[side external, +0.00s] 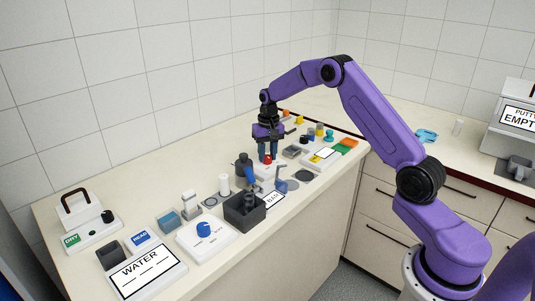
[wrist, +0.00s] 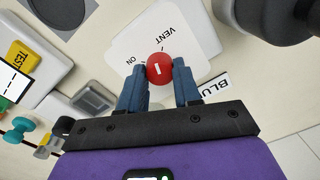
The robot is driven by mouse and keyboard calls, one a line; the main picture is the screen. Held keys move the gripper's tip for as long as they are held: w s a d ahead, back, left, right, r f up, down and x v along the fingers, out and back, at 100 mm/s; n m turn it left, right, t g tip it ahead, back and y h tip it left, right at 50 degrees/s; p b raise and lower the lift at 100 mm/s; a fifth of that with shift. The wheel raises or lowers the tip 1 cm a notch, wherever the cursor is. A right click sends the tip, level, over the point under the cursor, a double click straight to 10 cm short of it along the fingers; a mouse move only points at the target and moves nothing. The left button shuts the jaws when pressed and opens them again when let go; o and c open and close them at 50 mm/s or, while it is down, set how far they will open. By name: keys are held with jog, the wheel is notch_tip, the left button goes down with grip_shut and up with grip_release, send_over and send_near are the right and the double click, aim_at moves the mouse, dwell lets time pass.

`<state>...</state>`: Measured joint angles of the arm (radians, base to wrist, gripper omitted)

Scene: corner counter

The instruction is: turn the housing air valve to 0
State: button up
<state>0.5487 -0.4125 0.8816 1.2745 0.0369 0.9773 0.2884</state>
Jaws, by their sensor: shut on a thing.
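A red round knob (wrist: 160,68) with a short white mark sits on a white plate (wrist: 132,43) in the wrist view. The plate carries the word VENT on one side and a short word reading ON or NO on the other. My gripper (wrist: 159,84) points down with its two blue fingers on either side of the knob, shut on it. In the side view my gripper (side external: 267,157) stands over the same red knob (side external: 268,160), partly hidden by the fingers. No 0 is legible on the plate.
A blue knob (side external: 203,229) on a white plate stands nearer the camera. A dark open box (side external: 244,212) and a blue-and-dark item (side external: 249,178) stand close to my gripper. A WATER sign (side external: 142,276) lies at the front left. Several small items crowd the counter's right part.

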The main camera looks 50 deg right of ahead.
aim_at(267, 155)
jog(key=n, duration=0.6)
jog(key=shift+w+r, duration=0.1)
jog(key=n, duration=0.6)
jog(key=shift+a+n, duration=0.1)
jog(key=shift+n, duration=0.2)
dwell(0.3)
jog(key=o, duration=1.1)
jog(key=shift+c, duration=0.2)
jog(key=shift+r, duration=0.1)
notch_tip(267, 155, up, 17)
jog(key=shift+w+d, duration=0.15)
jog(key=shift+d, duration=0.05)
jog(key=shift+r, duration=0.1)
